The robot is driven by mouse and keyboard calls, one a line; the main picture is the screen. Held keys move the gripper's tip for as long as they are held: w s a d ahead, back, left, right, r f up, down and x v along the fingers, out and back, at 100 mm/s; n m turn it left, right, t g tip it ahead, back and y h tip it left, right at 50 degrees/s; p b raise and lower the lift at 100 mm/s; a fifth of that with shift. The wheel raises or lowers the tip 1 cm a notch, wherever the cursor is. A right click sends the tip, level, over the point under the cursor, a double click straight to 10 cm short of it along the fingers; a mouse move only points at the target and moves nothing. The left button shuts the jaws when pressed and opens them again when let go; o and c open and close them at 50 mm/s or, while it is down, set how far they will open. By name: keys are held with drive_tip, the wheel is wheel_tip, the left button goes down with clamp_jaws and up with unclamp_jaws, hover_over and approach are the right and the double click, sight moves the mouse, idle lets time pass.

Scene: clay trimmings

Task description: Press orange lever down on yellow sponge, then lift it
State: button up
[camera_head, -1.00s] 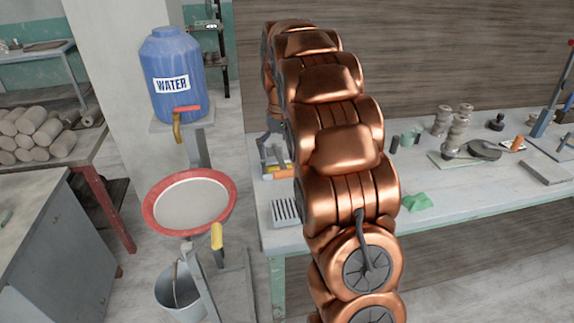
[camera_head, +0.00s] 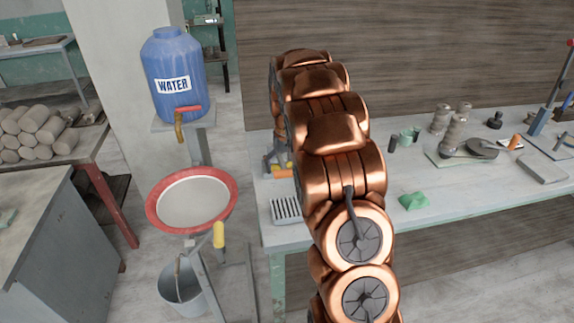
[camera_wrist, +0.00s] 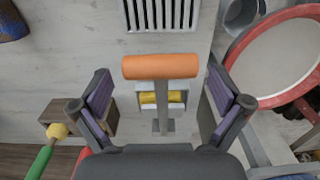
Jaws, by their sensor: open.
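The orange lever (camera_wrist: 160,66) is a thick bar across the top of a grey upright, in the middle of the wrist view. It lies just beyond my fingertips in the picture. The yellow sponge (camera_wrist: 150,98) sits below it in a small pale press, partly hidden by the upright. My gripper (camera_wrist: 160,85) is open and empty, with one purple-padded finger on each side of the lever and sponge. No contact shows. In the head view the orange lever (camera_head: 283,173) shows at the table's left end. My arm hides most of the press and the gripper there.
A slotted grille (camera_head: 286,210) lies close to the press. The red-rimmed basin (camera_head: 192,201) and bucket (camera_head: 180,285) stand left of the table. A wooden block (camera_wrist: 98,118) and a green-handled tool (camera_wrist: 45,155) lie near my left finger. A green lump (camera_head: 414,202) lies farther right.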

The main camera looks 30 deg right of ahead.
drive_tip(key=shift+f, duration=0.3)
drive_tip(key=shift+c, duration=0.2)
drive_tip(key=c, duration=1.5)
drive_tip(key=shift+r, duration=0.1)
